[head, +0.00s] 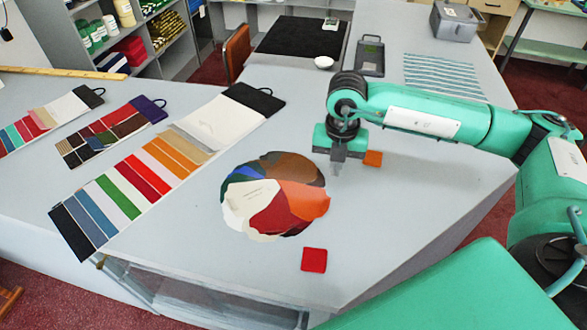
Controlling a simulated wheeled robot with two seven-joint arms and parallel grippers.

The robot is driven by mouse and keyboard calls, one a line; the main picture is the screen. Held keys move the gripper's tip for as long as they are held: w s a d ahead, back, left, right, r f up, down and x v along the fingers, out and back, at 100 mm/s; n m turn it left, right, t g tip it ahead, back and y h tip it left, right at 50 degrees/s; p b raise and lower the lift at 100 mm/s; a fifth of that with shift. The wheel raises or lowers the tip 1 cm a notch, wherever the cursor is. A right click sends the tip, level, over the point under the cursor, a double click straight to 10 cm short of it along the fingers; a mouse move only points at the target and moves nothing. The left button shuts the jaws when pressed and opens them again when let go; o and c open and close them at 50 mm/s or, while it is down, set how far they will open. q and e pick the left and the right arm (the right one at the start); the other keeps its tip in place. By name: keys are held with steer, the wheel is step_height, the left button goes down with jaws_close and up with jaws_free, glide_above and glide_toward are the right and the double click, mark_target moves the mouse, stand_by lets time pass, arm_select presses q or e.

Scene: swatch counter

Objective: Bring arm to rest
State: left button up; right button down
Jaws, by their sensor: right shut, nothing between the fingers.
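My right arm comes in from the right over the grey counter (420,205). My right gripper (337,172) points down, shut and empty, between the fan of colour swatches (285,205) and a small orange square (373,158). The orange square is just right of the gripper and partly beside its body. A red square (314,260) lies near the counter's front edge. My left gripper is not in view.
Long swatch cards (135,185) lie on the left part of the counter. A black mat (302,37), a white bowl (324,63), a dark tray (370,57) and a striped cloth (443,77) lie at the back. The counter right of the fan is bare.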

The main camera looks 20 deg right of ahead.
steer(key=shift+r, duration=0.45)
